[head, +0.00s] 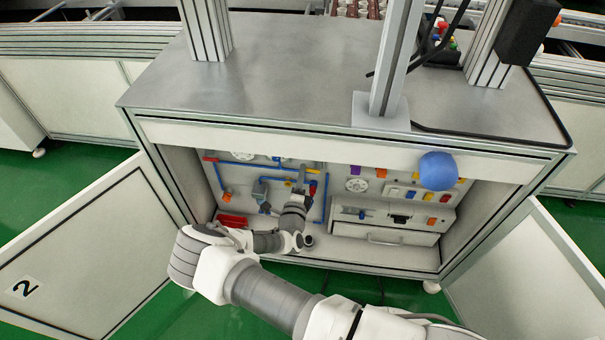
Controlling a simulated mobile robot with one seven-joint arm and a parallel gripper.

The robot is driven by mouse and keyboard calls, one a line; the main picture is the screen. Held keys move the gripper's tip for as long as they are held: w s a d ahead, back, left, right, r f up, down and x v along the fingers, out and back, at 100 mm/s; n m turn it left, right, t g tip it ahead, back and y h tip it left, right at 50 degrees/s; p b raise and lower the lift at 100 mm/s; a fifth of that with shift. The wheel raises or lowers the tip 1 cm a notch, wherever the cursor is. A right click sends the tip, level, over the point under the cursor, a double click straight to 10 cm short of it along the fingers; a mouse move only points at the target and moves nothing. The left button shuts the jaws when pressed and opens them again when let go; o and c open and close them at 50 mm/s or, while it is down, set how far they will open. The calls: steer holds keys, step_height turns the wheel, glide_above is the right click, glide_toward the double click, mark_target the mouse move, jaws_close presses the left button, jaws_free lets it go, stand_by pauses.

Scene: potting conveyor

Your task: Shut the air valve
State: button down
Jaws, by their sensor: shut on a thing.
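The cabinet under the machine table stands open, with blue air pipes (240,163) on its back panel. The air valve (302,174) is a small yellowish part on the pipework at the middle of the panel. My gripper (298,189) reaches into the cabinet and is shut on the valve's handle. The fingertips and most of the handle are too small and covered to make out, and I cannot tell the handle's angle.
Red parts (233,220) lie on the cabinet floor at left. A drawer unit (385,235) stands at right. Open doors flank the cabinet, the left one (85,250) marked 2. A blue ball (438,171) shows before the cabinet's upper right edge.

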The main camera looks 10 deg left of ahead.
steer(key=shift+f+n, duration=0.35)
steer(key=shift+n, duration=0.45)
steer(key=c, duration=0.8)
jaws_free()
steer(key=s+p, duration=0.1)
steer(key=s, duration=0.4)
steer(key=s+p, duration=0.1)
steer(key=s, duration=0.5)
steer(key=s+p, duration=0.1)
steer(key=s, duration=0.5)
steer(key=shift+s+a, duration=0.2)
steer(key=shift+a, duration=0.1)
steer(key=shift+w, duration=0.1)
